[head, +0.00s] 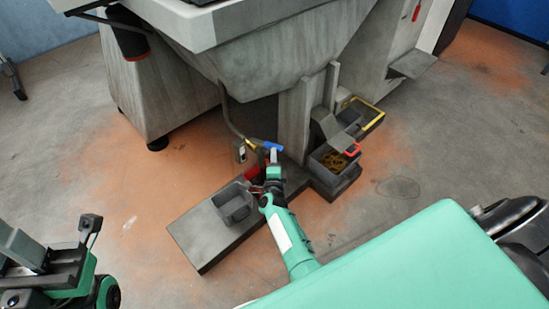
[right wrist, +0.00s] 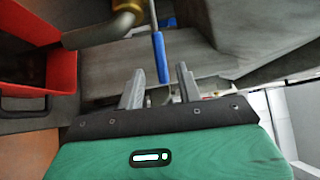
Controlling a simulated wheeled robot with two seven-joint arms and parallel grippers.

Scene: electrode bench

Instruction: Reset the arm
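My right gripper (head: 273,160) is low in front of the machine, beside a blue handle (head: 268,145). In the right wrist view its two grey fingers (right wrist: 160,86) stand apart. The blue handle (right wrist: 160,58) hangs in line with the gap between them, with clear space on both sides, and no finger visibly touches it. A brass fitting (right wrist: 126,6) and a grey pipe (right wrist: 100,32) are behind it. My left gripper (head: 55,240) is at the lower left edge of the head view, its fingers apart and empty, far from the handle.
A red bin (right wrist: 45,70) is close on the left in the wrist view. A grey bin (head: 234,206) stands on a low dark platform (head: 204,238). Dark boxes (head: 330,178) stand right of the gripper. The machine (head: 280,60) overhangs; floor at right is open.

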